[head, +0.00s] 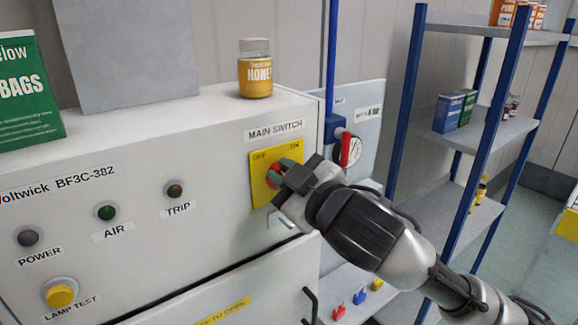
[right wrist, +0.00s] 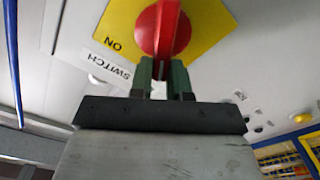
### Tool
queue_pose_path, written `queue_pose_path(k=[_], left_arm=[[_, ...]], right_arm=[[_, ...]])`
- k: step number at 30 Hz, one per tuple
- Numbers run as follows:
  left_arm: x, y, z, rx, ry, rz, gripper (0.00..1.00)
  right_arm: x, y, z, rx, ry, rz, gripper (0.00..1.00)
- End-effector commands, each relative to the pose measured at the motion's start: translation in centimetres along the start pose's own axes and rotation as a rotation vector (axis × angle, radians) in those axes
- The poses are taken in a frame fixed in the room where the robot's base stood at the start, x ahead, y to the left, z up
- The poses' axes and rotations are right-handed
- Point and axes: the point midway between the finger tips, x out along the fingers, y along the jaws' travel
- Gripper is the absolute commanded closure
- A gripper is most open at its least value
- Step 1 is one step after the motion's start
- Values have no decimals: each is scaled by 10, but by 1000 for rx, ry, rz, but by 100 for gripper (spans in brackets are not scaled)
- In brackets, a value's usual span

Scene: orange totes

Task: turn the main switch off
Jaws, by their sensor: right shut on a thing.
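The main switch is a red rotary knob (head: 274,172) on a yellow plate (head: 260,190) marked OFF at left and ON at right, under a MAIN SWITCH label (head: 275,131) on a white cabinet. My right gripper (head: 284,174) is at the plate, its fingers on the knob. In the right wrist view, the green-tipped fingers (right wrist: 163,78) are shut on the near end of the red knob (right wrist: 160,28), with the yellow plate (right wrist: 205,25) behind. The fingers hide part of the knob, and I cannot tell which mark it points to. My left gripper is out of view.
A honey jar (head: 255,70) and a green bags box (head: 28,92) stand on the cabinet top. Indicator lamps and a yellow LAMP TEST button (head: 61,295) are at left. A red valve handle (head: 348,150) on a blue pipe and blue-posted shelves (head: 478,150) are at right.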

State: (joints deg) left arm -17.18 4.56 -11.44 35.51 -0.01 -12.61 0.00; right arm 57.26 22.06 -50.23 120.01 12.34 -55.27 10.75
Motion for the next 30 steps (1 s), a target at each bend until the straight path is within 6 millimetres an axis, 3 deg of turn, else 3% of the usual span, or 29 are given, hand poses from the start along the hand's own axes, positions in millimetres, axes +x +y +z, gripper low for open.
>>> queue_pose_path(k=[18, 30], left_arm=[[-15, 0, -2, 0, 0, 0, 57], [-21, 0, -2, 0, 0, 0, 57]], right_arm=[[0, -16, 4, -585, 1, -1, 100], [0, -23, 10, -874, 1, -2, 100]])
